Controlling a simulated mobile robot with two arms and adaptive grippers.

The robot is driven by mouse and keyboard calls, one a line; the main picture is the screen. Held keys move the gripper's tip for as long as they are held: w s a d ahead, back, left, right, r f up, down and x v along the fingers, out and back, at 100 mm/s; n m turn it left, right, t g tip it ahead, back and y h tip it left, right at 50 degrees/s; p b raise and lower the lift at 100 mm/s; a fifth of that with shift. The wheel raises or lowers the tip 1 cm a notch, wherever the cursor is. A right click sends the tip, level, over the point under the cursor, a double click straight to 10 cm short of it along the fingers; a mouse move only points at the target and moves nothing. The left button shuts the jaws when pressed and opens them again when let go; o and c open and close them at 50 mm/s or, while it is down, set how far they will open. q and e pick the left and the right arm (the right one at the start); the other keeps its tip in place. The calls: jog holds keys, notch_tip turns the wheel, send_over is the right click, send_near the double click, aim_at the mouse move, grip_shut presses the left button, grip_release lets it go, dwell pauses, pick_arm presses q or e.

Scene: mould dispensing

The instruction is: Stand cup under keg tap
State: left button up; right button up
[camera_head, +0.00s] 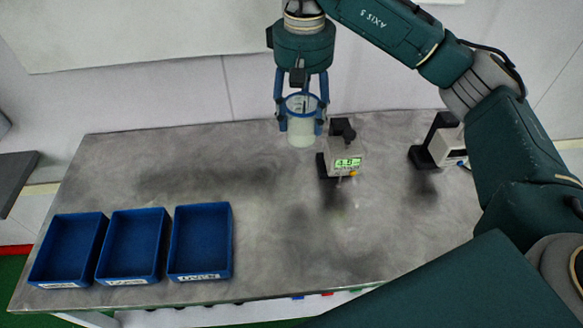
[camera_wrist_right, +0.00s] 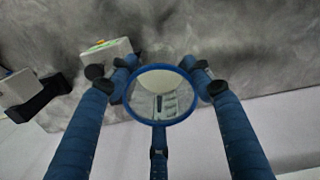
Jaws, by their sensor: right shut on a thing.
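A clear cup (camera_head: 302,138) with a blue rim is held upright by my right gripper (camera_head: 301,122), above the back part of the grey table. The gripper's blue fingers are closed around the cup's sides. The cup is to the left of a small white device (camera_head: 344,160) with a green display and a black stand. I cannot make out a keg or which part is a tap. My left gripper is not in view.
Three blue trays (camera_head: 199,274) with white labels stand side by side at the table's front left; they look empty. A second white device with a black stand (camera_head: 431,150) is at the right. The table's middle (camera_head: 265,210) is clear.

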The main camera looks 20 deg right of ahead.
aim_at(303, 141)
jog(key=f, duration=0.2)
jog(key=f+p, duration=0.1)
jog(key=f, duration=0.1)
jog(key=f+p, duration=0.1)
jog(key=f, duration=0.2)
jog(key=shift+s+f, duration=0.1)
jog(key=shift+s, duration=0.2)
jog(key=f+p, duration=0.2)
jog(key=f, duration=0.7)
jog(key=shift+w+f, duration=0.15)
jog(key=shift+w, duration=0.05)
jog(key=shift+f, duration=0.6)
jog(key=o, duration=1.1)
jog(key=shift+r, duration=0.1)
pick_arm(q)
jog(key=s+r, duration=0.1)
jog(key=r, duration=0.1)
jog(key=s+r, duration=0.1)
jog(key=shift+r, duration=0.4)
pick_arm(e)
jog(key=shift+o, duration=0.8)
